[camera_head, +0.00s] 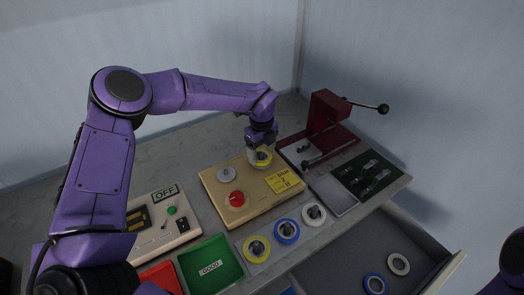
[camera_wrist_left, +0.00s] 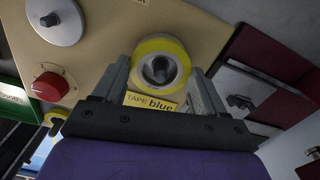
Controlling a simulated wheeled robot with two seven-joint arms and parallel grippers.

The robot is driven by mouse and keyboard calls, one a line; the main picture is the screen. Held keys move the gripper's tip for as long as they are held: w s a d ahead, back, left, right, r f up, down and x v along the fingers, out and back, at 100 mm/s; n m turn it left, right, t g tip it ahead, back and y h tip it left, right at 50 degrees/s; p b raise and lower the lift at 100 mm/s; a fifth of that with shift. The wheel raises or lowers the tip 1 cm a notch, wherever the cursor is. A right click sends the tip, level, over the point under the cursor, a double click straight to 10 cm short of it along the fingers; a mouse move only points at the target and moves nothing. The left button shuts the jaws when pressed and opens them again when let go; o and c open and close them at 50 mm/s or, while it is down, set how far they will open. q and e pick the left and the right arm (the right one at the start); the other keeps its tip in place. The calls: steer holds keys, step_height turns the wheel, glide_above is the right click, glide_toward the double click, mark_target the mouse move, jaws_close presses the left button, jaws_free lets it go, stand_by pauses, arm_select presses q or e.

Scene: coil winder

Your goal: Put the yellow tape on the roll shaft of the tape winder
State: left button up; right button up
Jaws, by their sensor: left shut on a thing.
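In the left wrist view, the fingers flank this yellow roll (camera_wrist_left: 160,45). A dark rounded peg, apparently the roll shaft (camera_wrist_left: 159,69), shows inside the roll's hole. I cannot tell how far down the roll sits. Another yellow tape roll (camera_head: 247,249) sits in front of the winder. My right gripper is out of view.
Blue (camera_head: 286,241) and white (camera_head: 307,222) rolls stand beside the front yellow one. A red lever press (camera_head: 327,112) is at the back right. A green bin (camera_head: 190,265) and a switch box (camera_head: 143,235) are at left. An open drawer (camera_head: 330,272) holds loose rolls.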

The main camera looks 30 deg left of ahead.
arm_select(q)
steer(key=shift+f, duration=0.25)
steer(key=o, duration=1.1)
step_height(320, 180, up, 11)
steer(key=shift+f+b, duration=0.15)
steer(key=shift+b, duration=1.05)
